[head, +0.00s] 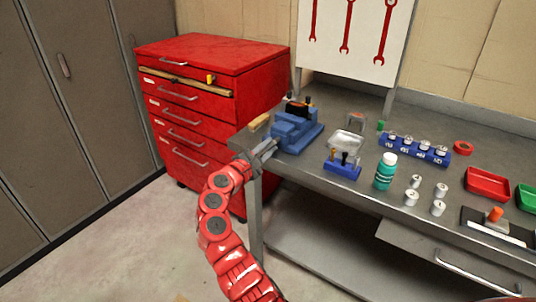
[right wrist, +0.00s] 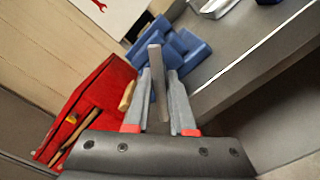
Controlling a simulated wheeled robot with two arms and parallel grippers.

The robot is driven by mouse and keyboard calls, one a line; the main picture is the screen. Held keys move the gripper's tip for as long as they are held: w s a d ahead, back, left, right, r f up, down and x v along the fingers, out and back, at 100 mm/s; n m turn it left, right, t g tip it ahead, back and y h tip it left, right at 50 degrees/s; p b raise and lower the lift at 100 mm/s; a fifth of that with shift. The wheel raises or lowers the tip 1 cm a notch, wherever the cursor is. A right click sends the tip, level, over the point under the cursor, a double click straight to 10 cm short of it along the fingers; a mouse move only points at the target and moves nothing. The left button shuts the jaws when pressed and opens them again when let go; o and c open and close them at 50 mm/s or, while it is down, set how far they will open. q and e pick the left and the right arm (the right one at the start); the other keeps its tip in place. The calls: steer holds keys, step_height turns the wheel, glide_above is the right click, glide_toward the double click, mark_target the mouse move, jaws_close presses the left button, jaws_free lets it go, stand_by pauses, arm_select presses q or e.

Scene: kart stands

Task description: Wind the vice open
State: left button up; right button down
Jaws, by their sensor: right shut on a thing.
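The blue vice (head: 297,132) stands at the left end of the grey workbench; it also shows in the right wrist view (right wrist: 183,50). A dark piece with an orange-brown part (head: 298,108) shows at its top; I cannot tell whether the jaws grip it. My right gripper (head: 266,150) is at the vice's front left side. In the right wrist view its two grey fingers (right wrist: 160,75) are shut on a grey metal bar (right wrist: 156,60), which looks like the vice handle. The bar's far end stands out past the fingertips. My left gripper is out of view.
The workbench (head: 300,170) holds a blue holder (head: 342,169), a teal bottle (head: 385,171), several metal cylinders, a blue numbered rack (head: 413,150) and a red tray (head: 487,184). A red tool cabinet (head: 213,66) stands left of the bench. A wooden-looking block (head: 260,122) is beside the vice.

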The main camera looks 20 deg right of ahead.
steer(key=m+b, duration=0.6)
steer(key=m, duration=0.1)
steer(key=shift+f+b, duration=0.3)
steer(key=shift+f, duration=0.05)
steer(key=shift+r+m+b, duration=0.15)
steer(key=shift+m+b, duration=1.05)
steer(key=shift+m, duration=0.3)
steer(key=c, duration=0.8)
jaws_free()
steer(key=shift+r, duration=0.15)
steer(key=shift+o, duration=0.2)
steer(key=p+v, duration=0.1)
steer(key=v, duration=1.6)
steer(key=shift+a+p, duration=0.2)
steer(key=shift+p, duration=0.1)
